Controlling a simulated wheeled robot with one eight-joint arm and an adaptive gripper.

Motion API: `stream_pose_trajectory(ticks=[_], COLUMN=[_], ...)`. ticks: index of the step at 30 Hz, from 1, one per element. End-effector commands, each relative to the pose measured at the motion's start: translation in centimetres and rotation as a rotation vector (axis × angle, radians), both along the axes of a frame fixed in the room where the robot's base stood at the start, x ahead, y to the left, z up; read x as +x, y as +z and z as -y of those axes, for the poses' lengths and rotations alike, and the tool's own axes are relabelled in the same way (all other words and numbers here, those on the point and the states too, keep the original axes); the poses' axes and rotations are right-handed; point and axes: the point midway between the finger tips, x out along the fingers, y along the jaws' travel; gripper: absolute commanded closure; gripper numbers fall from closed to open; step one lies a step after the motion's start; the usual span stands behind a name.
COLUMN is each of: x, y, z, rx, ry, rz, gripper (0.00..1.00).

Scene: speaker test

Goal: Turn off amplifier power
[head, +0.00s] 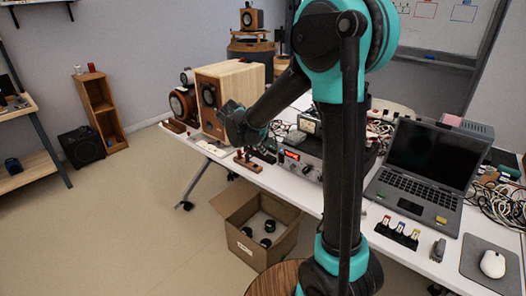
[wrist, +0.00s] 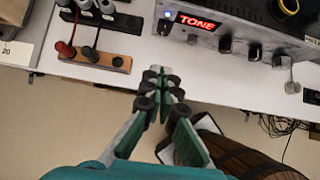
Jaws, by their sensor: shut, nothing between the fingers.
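The amplifier (head: 308,171) is a grey box on the white table, right of my gripper's end of the arm in the head view. In the wrist view its front panel (wrist: 237,36) is at the upper right. It has a lit red display reading TONE (wrist: 197,21), a lit blue light (wrist: 168,14), a small lever or knob (wrist: 164,27) below that light, and several dark knobs. My gripper (wrist: 163,84) is shut and empty. Its fingertips lie below and apart from the panel's left end in the picture, over the table's front edge.
A wooden block with red and black plugs (wrist: 94,57) sits left of the fingertips. A wooden speaker (head: 228,85) stands at the table's left. An open cardboard box (head: 244,240) is on the floor below.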

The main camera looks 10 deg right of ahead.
Motion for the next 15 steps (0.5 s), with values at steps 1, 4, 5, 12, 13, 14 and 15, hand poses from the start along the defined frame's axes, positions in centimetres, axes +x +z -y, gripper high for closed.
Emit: stream_pose_trajectory(ticks=[1,4,5,12,13,14,15], x=[0.0,-0.3,-0.4,-0.4,-0.4,-0.4,-0.3], y=[-0.2,-1.0,-1.2,-1.3,-1.4,-1.4,-1.5], z=[-0.1,-0.3,-0.3,-0.3,-0.3,-0.3,-0.2], rx=[0.000,0.001,0.001,0.001,0.001,0.001,0.001], ry=[0.000,0.000,0.000,-0.001,-0.001,-0.001,-0.001], rz=[0.000,-0.001,-0.001,-0.001,-0.001,-0.001,-0.001], gripper=[1.00,1.00,1.00,1.00,1.00,1.00,1.00])
